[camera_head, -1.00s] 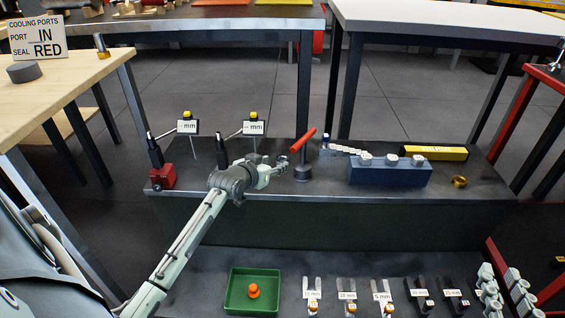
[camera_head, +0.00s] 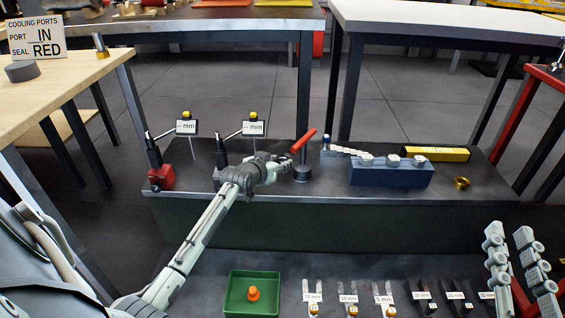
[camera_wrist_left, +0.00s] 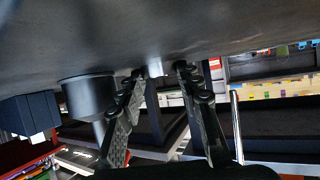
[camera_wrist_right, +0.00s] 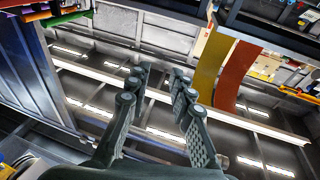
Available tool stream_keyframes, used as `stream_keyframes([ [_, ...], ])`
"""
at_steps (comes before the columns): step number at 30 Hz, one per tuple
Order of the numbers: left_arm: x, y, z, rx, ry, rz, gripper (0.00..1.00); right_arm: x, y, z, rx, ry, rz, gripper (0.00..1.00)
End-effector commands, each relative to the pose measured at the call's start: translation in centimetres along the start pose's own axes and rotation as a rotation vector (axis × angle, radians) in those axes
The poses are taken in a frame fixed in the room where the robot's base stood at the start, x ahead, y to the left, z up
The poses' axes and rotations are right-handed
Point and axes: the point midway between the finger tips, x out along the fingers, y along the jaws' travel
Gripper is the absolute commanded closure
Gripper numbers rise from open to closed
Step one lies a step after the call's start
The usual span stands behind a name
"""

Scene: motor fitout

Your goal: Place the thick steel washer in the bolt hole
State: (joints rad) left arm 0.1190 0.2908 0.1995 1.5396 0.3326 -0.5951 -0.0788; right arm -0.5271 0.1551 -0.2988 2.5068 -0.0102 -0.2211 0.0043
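My left gripper (camera_head: 288,163) reaches over the dark bench, beside the red-handled dark post. In the left wrist view its two fingers (camera_wrist_left: 167,78) are apart. A small silver cylindrical piece (camera_wrist_left: 155,68) shows between and beyond the fingertips, against the dark bench surface; I cannot tell whether it is the thick steel washer. It does not look gripped. My right gripper (camera_head: 508,232) is at the lower right of the head view, with its fingers apart; the right wrist view shows them open and empty (camera_wrist_right: 160,78). I cannot make out the bolt hole.
The dark post (camera_head: 303,173) stands close right of my left gripper. Two dial stands, a blue block (camera_head: 390,175), a yellow box (camera_head: 435,154) and a brass ring (camera_head: 462,183) are on the bench (camera_head: 330,190). A green tray (camera_head: 235,296) and labelled forked gauges lie on the lower shelf.

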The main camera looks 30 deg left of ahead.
Motion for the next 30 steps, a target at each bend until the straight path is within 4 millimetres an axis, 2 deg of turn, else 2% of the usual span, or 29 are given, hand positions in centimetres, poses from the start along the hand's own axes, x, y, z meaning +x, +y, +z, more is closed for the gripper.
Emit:
stream_keyframes([
  [1, 0.0, 0.0, 0.0, 0.000, 0.000, 0.000, 0.84, 0.0, 0.0, 0.0, 0.000, 0.000, 0.000, 0.78],
  [5, 0.0, 0.0, -0.1, 0.000, 0.001, 0.000, 1.00, 0.0, 0.0, 0.0, 0.000, 0.000, 0.000, 0.78],
  [16, -0.2, 0.0, -0.6, 0.001, 0.002, 0.000, 1.00, 0.0, 0.1, 0.2, -0.002, -0.017, 0.001, 0.78],
  [26, -1.6, 0.0, -3.5, 0.002, 0.004, 0.000, 1.00, -0.7, 2.1, 4.5, -0.038, -0.229, 0.039, 0.78],
  [30, -4.1, 0.0, -2.0, 0.002, -0.003, 0.000, 1.00, -1.5, 3.2, 6.5, -0.052, -0.339, 0.060, 0.78],
])
